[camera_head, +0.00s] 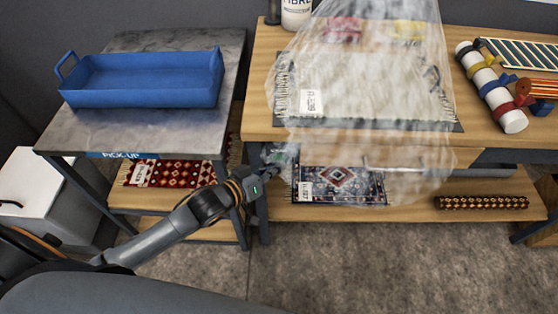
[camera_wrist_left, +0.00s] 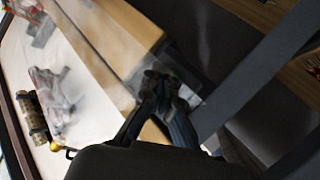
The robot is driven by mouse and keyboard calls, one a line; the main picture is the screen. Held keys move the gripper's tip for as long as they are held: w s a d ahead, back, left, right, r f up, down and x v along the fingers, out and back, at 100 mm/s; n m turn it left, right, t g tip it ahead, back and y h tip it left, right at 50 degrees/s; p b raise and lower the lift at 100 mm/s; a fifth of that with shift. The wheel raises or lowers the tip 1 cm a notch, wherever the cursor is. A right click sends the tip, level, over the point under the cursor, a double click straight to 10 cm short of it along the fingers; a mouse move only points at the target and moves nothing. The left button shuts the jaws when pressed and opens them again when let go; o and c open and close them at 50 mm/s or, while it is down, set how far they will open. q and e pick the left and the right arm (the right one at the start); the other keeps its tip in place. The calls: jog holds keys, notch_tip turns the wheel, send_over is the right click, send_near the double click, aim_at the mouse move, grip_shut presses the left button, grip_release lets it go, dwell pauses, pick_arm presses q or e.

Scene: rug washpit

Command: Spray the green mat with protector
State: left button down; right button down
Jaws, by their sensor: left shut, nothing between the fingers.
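My left gripper (camera_head: 277,157) is shut and empty at the bench's front left, by the edge of a clear plastic sheet. The left wrist view shows its dark fingers (camera_wrist_left: 165,90) close to a wooden edge. My right gripper is not in view.
The clear plastic (camera_head: 375,160) hangs over a cream rug (camera_head: 365,90) and the front of the wooden bench (camera_head: 262,110). A strapped white roll (camera_head: 490,85) lies at right. A blue tray (camera_head: 145,80) sits on the grey table (camera_head: 190,135). Rugs lie on the lower shelves.

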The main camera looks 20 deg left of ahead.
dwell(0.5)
pick_arm(q)
jog(key=shift+s+d+p, duration=0.25)
jog(key=shift+s+p, duration=0.35)
jog(key=shift+s, duration=0.35)
jog(key=s+p, duration=0.1)
jog(key=s, duration=0.1)
jog(key=s+d+p, duration=0.1)
jog(key=s, duration=0.1)
jog(key=shift+s+d, duration=0.2)
jog(key=shift+s, duration=0.2)
jog(key=shift+f, duration=0.15)
